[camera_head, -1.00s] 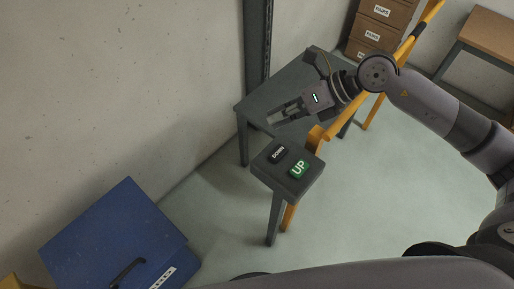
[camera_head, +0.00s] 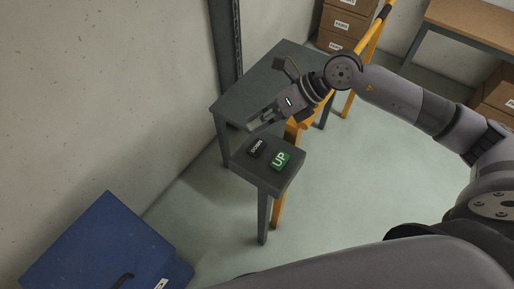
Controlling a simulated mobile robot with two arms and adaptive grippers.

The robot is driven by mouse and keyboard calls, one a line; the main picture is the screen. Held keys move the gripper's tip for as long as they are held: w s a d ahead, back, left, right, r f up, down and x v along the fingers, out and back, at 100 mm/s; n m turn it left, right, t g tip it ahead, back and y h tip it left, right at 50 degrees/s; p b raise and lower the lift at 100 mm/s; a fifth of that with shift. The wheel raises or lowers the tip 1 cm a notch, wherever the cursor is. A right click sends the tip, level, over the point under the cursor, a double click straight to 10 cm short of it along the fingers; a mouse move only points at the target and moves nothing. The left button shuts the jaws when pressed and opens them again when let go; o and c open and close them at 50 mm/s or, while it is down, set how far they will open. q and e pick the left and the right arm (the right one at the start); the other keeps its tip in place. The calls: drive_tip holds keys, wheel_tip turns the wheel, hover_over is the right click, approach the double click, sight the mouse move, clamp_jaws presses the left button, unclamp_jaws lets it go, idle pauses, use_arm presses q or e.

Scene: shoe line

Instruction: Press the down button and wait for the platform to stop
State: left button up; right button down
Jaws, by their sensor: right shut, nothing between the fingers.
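The black DOWN button (camera_head: 256,147) sits on top of a grey control stand (camera_head: 262,177), left of the green UP button (camera_head: 280,160). My right gripper (camera_head: 251,127) is shut and empty, with its fingertips just beyond the DOWN button and close to it. I cannot tell whether they touch the stand. The grey platform (camera_head: 262,80) stands behind the stand, partly hidden by my right arm. My left gripper is out of view.
A yellow rail (camera_head: 372,42) runs behind my right arm. Cardboard boxes (camera_head: 341,28) stand at the back, and a wooden-topped table (camera_head: 470,28) at the back right. A blue box (camera_head: 100,245) is at lower left by the wall. The floor right of the stand is clear.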

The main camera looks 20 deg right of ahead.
sight(258, 143)
wheel_tip(258, 143, down, 4)
drive_tip(key=shift+r+b, duration=0.1)
drive_tip(key=shift+b, duration=1.05)
drive_tip(key=shift+f, duration=0.2)
drive_tip(key=shift+f+b, duration=0.4)
drive_tip(key=shift+b, duration=0.15)
